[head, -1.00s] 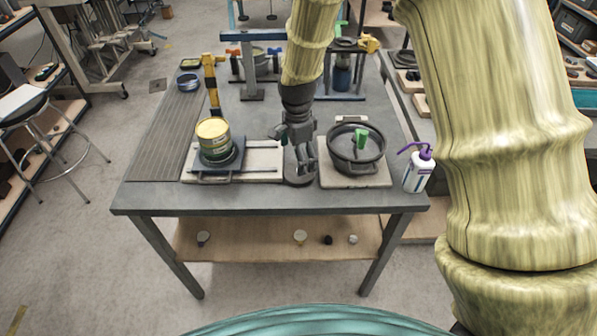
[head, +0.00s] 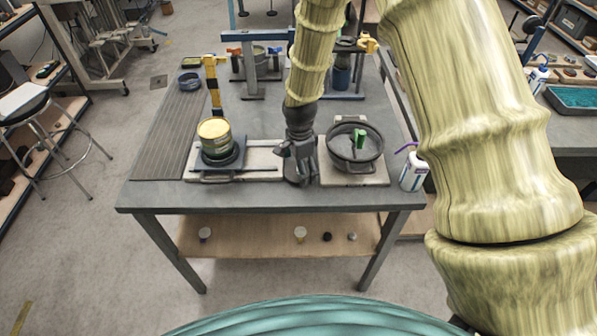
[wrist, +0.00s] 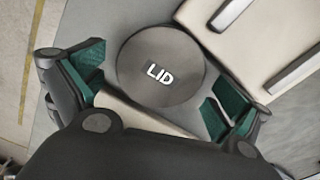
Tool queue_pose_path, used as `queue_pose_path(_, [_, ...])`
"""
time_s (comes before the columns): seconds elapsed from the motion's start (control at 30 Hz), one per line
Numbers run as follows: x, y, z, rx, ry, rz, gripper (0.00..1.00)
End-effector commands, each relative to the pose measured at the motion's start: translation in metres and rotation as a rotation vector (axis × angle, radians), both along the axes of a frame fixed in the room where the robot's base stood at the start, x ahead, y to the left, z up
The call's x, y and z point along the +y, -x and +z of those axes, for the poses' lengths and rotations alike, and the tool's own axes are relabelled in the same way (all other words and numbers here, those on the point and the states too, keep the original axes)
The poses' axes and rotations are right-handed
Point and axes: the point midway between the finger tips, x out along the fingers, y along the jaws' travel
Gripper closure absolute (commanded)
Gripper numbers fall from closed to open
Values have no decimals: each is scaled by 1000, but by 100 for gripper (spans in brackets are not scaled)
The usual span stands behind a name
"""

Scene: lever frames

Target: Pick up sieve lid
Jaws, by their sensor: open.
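The lid (wrist: 160,66) is a round dark grey disc with white letters reading LID, lying flat on the grey table top in the wrist view. My gripper (wrist: 157,84) is open over it, one green-padded finger on the left and the other on the right. Both fingers look apart from the rim, and I cannot tell the height gap. In the head view my gripper (head: 296,165) is low over the table between two pale boards and hides most of the lid. A yellow and dark round stack (head: 214,136) stands on the left board.
A dark pan (head: 341,158) with a green item stands on the right board, close to my gripper. A white bottle with a purple top (head: 413,172) is at the table's right edge. A yellow post (head: 212,82) and blue stands (head: 250,70) are farther back.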

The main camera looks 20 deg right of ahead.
Motion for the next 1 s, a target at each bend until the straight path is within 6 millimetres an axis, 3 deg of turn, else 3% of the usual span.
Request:
queue_pose_path(0.07, [0, 0, 0, 0, 0, 0, 4])
queue_pose_path(0.3, [0, 0, 0, 0, 0, 0, 47])
queue_pose_path(0.73, [0, 0, 4, 0, 1, 0, 48])
queue_pose_path(1.0, [0, -1, 29, -3, 1, -1, 48])
